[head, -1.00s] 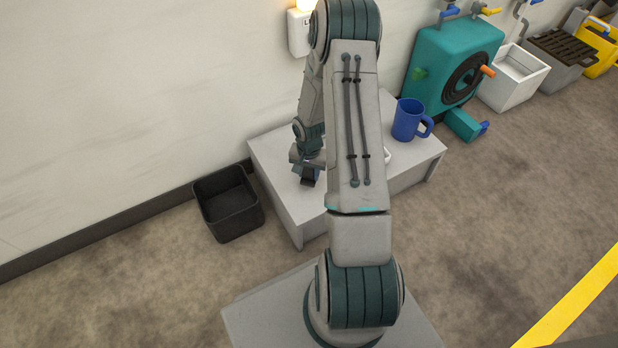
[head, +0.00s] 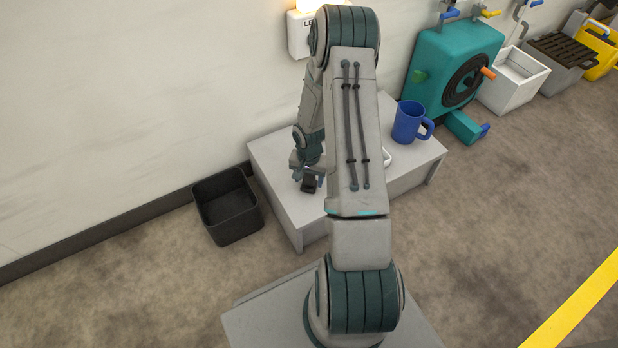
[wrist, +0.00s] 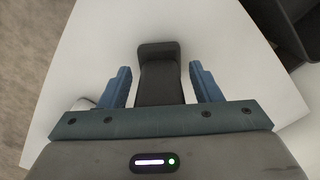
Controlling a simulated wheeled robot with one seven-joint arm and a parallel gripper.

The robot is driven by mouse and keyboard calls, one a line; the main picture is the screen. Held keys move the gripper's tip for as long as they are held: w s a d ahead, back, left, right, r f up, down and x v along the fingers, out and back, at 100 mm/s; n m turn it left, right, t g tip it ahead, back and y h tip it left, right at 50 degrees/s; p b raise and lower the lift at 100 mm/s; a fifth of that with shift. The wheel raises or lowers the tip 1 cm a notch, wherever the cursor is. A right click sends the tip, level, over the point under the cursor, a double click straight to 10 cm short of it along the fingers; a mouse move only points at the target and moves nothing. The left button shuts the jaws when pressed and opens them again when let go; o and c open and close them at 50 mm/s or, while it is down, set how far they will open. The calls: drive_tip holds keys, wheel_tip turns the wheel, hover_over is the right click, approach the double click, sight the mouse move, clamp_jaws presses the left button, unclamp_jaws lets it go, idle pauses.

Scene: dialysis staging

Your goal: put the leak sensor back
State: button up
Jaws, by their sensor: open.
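A black, block-like object (wrist: 160,78), which looks like the leak sensor, lies on the white table (wrist: 225,45). My gripper (wrist: 162,88) is open, with one blue finger on each side of the black object and a gap to both. It is not gripped. In the head view my gripper (head: 305,176) is low over the left part of the table (head: 275,160), with the dark object (head: 310,185) beside it. A white wall box (head: 299,32) with a lit lamp and a label starting "LE" is partly hidden by my arm.
A black bin (head: 228,205) stands on the floor left of the table. A blue mug (head: 409,122) stands on the table's right part, near a white dish (head: 387,157) mostly hidden by my arm. A teal machine (head: 450,65) stands to the right.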

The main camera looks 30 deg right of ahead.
wheel_tip(320, 180, up, 12)
drive_tip(key=p, duration=0.5)
drive_tip(key=shift+f, duration=0.1)
drive_tip(key=s+a+r+n+h, duration=0.1)
drive_tip(key=s+a+r+n, duration=0.15)
drive_tip(key=r, duration=0.65)
drive_tip(key=s+a+r+n, duration=0.2)
drive_tip(key=s+a+r, duration=0.15)
drive_tip(key=r, duration=0.55)
drive_tip(key=s+a+r+n, duration=0.2)
drive_tip(key=s+a+r, duration=0.2)
drive_tip(key=s+r, duration=0.1)
drive_tip(key=s+a+r+n+t+y, duration=0.1)
drive_tip(key=s+a+r+n, duration=0.1)
drive_tip(key=s+a+r, duration=0.2)
drive_tip(key=s+r, duration=0.1)
drive_tip(key=s, duration=0.2)
drive_tip(key=shift+s+a, duration=0.2)
drive_tip(key=shift+s, duration=0.15)
